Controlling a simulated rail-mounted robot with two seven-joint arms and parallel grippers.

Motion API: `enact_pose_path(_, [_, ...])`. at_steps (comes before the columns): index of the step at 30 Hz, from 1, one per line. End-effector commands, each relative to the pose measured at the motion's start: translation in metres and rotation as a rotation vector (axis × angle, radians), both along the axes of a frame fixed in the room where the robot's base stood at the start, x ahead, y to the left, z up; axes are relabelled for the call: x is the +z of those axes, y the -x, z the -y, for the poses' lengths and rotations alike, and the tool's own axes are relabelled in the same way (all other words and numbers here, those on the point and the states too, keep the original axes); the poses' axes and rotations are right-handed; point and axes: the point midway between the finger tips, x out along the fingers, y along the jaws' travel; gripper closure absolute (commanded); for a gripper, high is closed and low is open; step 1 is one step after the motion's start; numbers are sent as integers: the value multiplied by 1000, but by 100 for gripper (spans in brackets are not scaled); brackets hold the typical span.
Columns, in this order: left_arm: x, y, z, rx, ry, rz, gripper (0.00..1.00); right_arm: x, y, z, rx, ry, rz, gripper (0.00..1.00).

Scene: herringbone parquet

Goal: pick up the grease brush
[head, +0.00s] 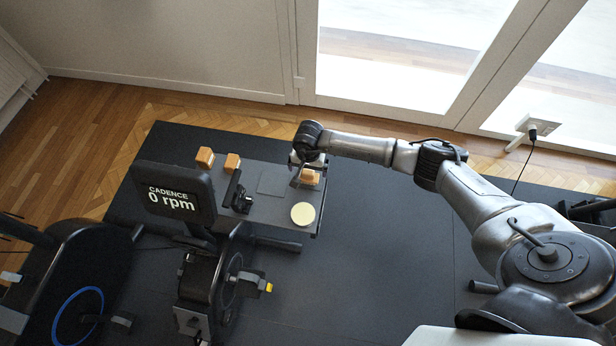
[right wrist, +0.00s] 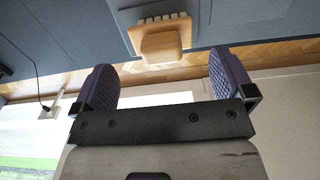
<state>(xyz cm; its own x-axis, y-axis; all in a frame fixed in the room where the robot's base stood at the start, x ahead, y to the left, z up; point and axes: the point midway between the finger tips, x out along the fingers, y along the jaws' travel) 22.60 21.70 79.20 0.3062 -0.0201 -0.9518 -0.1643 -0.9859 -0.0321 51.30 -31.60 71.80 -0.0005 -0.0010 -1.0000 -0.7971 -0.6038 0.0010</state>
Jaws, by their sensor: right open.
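A wooden brush (head: 310,178) lies at the right end of the dark bench in the head view. The right wrist view shows it as a tan wooden block (right wrist: 161,44) with a row of pale bristles along its far edge. Two similar wooden blocks, one on the left (head: 205,156) and one beside it (head: 232,162), sit farther left; I cannot tell their details. My right gripper (head: 304,166) is over the right-hand brush. In the right wrist view its two fingers (right wrist: 165,80) are wide apart, with the brush beyond the tips and nothing between them. My left gripper is not in view.
The bench (head: 262,212) also holds a round cream disc (head: 303,213) and a black clamp-like item (head: 238,195). A cadence display (head: 174,193) and dark bike machinery (head: 212,280) stand in front. A dark mat (head: 390,240) lies clear to the right.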

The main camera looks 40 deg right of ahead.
Motion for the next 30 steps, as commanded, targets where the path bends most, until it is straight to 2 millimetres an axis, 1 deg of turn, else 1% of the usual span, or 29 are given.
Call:
enact_pose_path(5, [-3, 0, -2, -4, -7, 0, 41, -10, 0, -1, -1, -2, -1, 0])
enact_pose_path(9, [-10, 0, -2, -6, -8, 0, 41, -31, -1, -1, -2, -3, -2, 0])
enact_pose_path(15, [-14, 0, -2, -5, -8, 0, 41, -50, -2, 0, -2, -2, 0, 0])
enact_pose_path(18, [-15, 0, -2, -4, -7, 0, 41, -54, -2, 0, -1, -1, 0, 0])
enact_pose_path(25, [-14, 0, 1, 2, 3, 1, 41, -54, -2, 0, 0, -1, 1, 0])
enact_pose_path(26, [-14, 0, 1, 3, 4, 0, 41, -54, -2, 0, 0, -1, 1, 1])
enact_pose_path(30, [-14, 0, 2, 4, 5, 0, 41, -54, -2, 0, 0, -1, 1, 14])
